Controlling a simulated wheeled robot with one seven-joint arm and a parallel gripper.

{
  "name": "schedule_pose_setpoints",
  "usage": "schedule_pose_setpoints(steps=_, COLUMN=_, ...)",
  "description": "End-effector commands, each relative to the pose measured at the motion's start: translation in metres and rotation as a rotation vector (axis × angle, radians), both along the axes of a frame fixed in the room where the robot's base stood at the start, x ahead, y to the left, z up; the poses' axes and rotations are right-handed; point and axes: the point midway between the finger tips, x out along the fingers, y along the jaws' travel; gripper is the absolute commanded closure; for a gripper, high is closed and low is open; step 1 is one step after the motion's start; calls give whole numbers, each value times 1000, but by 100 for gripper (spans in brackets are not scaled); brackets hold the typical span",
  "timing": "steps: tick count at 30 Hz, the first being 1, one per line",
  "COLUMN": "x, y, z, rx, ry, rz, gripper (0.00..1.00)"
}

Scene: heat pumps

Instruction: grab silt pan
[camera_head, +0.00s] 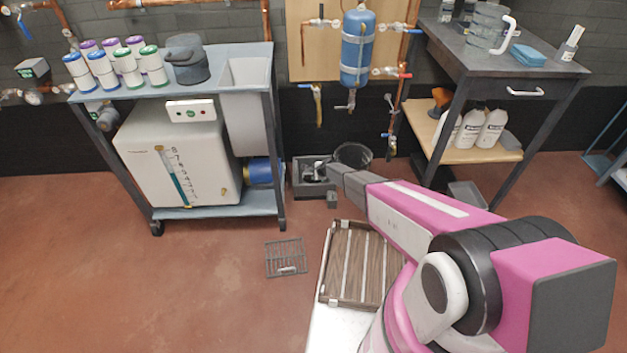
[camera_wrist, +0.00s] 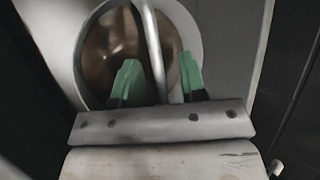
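In the wrist view, a round pan (camera_wrist: 108,45) with a pale rim and a brown inside fills the top middle; I take it to be the silt pan. A grey bar (camera_wrist: 154,45) runs across it, like a handle. My gripper (camera_wrist: 160,78) has two green fingertips apart, one on each side of the bar in the picture, with gaps visible. Whether they touch the pan cannot be told. In the head view my gripper reaches down near the floor, beside a dark round vessel (camera_head: 353,153); its fingertips are hard to make out there. I cannot tell whether this vessel is the same pan.
A grey box (camera_head: 300,190) with small items stands left of my gripper. A cart (camera_head: 200,92) with a white tank stands further left, a workbench (camera_head: 460,60) to the right. A floor grate (camera_head: 286,257) and a slatted wooden crate (camera_head: 335,275) lie in front. The left floor is clear.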

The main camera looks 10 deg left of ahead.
Motion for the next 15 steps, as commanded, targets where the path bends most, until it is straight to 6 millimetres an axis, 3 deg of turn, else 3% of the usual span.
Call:
schedule_pose_setpoints(steps=6, x=0, y=0, z=0, rx=0, ry=0, rz=0, gripper=65)
schedule_pose_setpoints(steps=9, x=0, y=0, z=0, rx=0, ry=0, rz=0, gripper=97)
schedule_pose_setpoints(steps=10, x=0, y=0, z=0, rx=0, ry=0, rz=0, gripper=100)
schedule_pose_setpoints(steps=15, x=0, y=0, z=0, rx=0, ry=-1, rz=0, gripper=100)
